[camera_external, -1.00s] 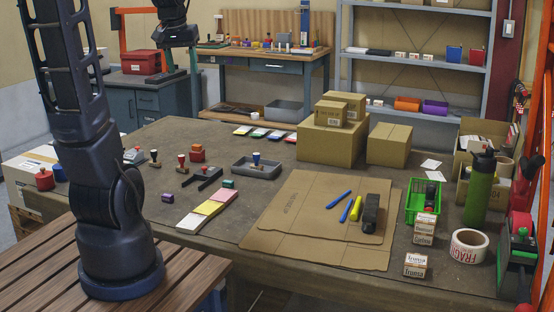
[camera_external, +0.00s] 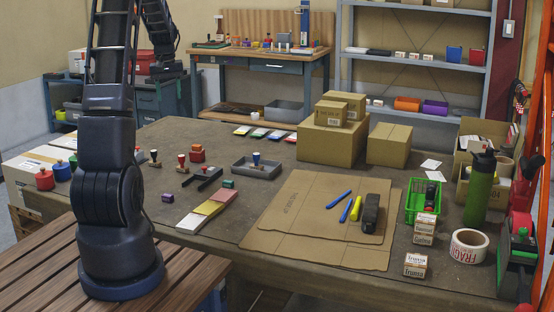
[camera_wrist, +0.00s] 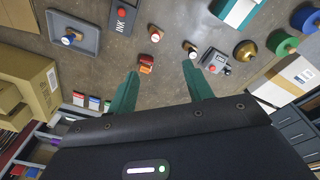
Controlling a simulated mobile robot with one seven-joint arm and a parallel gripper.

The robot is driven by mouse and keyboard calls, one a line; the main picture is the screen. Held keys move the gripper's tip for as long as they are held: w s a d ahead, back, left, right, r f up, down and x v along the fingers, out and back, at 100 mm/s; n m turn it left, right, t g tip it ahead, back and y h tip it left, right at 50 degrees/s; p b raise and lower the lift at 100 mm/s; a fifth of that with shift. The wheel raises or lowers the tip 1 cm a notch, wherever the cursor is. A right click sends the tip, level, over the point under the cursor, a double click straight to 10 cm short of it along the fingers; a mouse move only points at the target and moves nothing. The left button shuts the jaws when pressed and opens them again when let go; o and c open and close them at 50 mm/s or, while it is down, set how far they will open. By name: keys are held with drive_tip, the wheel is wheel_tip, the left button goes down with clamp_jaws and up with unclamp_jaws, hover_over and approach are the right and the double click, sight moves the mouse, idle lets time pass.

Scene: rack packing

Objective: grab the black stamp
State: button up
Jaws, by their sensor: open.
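A small stamp with a pale wooden handle and dark top (camera_external: 154,156) stands upright on the table near my arm; it looks like the black stamp, though its colour is hard to tell. In the wrist view this stamp (camera_wrist: 190,47) lies just beyond the right fingertip. My gripper (camera_wrist: 160,68) is open, its two green fingers wide apart with nothing between them. In the external view my arm's end hangs at the upper left; its fingers cannot be made out there. A red-topped stamp (camera_external: 181,160) stands close by, and a blue-topped stamp (camera_external: 256,158) stands in a grey tray (camera_external: 270,172).
A red block (camera_external: 196,153) sits near the stamps and shows between the fingers' directions in the wrist view (camera_wrist: 147,63). A grey device (camera_wrist: 213,62) is right beside the stamp. Red and blue round containers (camera_external: 44,179) stand left. Cardboard boxes (camera_external: 332,140) stand behind.

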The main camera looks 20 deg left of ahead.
drive_tip(key=n+g, duration=0.1)
drive_tip(key=n, duration=0.1)
hover_over(154, 152)
wheel_tip(154, 152, down, 15)
drive_tip(key=shift+w+a+f, duration=0.15)
drive_tip(key=shift+w+f, duration=0.05)
drive_tip(key=shift+f, duration=1.65)
drive_tip(key=shift+w+a+f, duration=0.15)
drive_tip(key=shift+f, duration=1.7)
drive_tip(key=shift+w+a+f, duration=0.15)
drive_tip(key=shift+w+f, duration=0.05)
drive_tip(key=shift+f, duration=1.65)
drive_tip(key=c, duration=1.1)
